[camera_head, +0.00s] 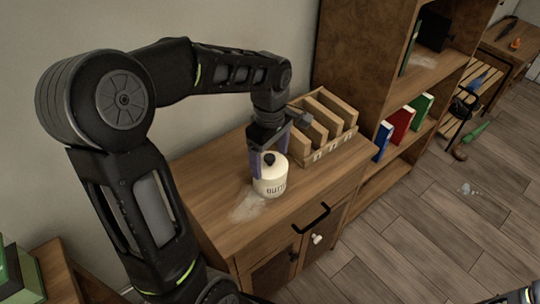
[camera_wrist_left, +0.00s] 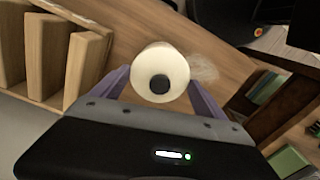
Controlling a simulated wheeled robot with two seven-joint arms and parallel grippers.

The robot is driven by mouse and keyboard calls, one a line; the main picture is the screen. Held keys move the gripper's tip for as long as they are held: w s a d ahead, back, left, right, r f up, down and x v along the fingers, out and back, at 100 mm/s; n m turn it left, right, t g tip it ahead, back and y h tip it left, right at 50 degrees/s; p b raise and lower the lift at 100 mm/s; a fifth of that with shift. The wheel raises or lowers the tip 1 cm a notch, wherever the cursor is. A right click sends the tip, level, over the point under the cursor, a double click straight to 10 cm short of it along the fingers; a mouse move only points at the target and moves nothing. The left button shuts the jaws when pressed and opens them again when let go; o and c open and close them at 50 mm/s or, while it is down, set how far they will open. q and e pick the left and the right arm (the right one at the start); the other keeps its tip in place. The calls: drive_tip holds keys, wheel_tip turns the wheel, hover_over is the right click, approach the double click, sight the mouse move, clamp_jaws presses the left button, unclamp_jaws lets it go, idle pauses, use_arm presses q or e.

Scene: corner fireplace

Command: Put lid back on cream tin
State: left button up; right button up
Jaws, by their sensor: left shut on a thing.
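The cream tin (camera_head: 270,183) stands upright on the wooden cabinet top, with dark lettering on its side. A lid with a black knob (camera_head: 268,159) is at its top, and I cannot tell whether it is fully seated. My left gripper (camera_head: 266,163) reaches down at the tin's top, its purple fingers on either side. In the left wrist view the pale round lid (camera_wrist_left: 160,72) with its dark knob lies between the two fingers (camera_wrist_left: 160,90), and it hides most of the tin below. My left gripper is shut on the lid. My right gripper is not in view.
A wooden rack with several slots (camera_head: 322,125) stands just behind the tin. A bookcase (camera_head: 352,60) with blue, red and green books rises to the right. The cabinet top (camera_head: 215,165) is clear left of the tin, with a pale dusty patch (camera_head: 248,206) in front.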

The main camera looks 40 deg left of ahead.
use_arm(q)
drive_tip(key=shift+f, duration=0.1)
idle(0.8)
drive_tip(key=o, duration=1.2)
drive_tip(key=shift+r+p, duration=2.6)
drive_tip(key=shift+r, duration=0.9)
drive_tip(key=shift+c, duration=0.4)
clamp_jaws()
